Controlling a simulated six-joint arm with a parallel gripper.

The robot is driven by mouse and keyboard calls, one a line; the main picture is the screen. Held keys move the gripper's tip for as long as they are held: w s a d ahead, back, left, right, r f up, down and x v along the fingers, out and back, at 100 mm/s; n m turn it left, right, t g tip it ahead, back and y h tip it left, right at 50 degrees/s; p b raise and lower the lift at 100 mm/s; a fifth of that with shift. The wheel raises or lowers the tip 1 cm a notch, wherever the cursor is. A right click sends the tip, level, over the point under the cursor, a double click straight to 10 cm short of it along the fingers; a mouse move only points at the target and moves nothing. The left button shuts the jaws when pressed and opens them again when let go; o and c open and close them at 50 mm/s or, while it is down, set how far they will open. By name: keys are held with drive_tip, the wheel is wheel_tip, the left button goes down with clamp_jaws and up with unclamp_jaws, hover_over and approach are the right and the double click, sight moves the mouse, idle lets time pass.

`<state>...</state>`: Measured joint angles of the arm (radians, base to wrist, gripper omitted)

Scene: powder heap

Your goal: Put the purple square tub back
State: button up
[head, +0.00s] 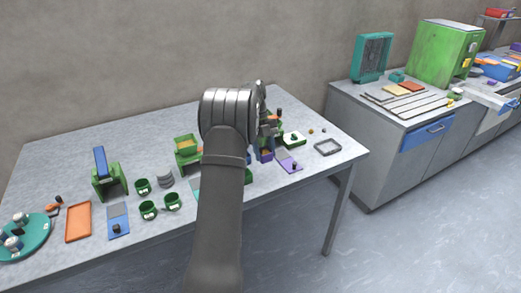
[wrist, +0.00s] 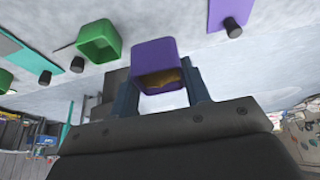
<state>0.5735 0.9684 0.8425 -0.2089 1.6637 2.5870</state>
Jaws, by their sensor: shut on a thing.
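The purple square tub (wrist: 153,54) is held between the two dark fingers of my gripper (wrist: 160,88) in the wrist view. Its open mouth shows some orange-brown material inside. In the head view the tub (head: 265,156) shows just right of my arm, below my gripper (head: 268,132). I cannot tell whether its base touches the table. A purple plate (wrist: 231,12) with a black knob lies beside it; it also shows in the head view (head: 288,165).
A green square tub (wrist: 99,40) stands close by. A grey square frame (head: 328,147) lies near the table's right end. Green cups (head: 148,209), an orange tray (head: 78,222) and a green stand (head: 108,187) are on the left. My arm hides the middle.

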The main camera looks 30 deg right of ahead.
drive_tip(key=shift+f, duration=2.95)
drive_tip(key=shift+f, duration=0.55)
drive_tip(key=o, duration=1.6)
drive_tip(key=shift+r, duration=3.5)
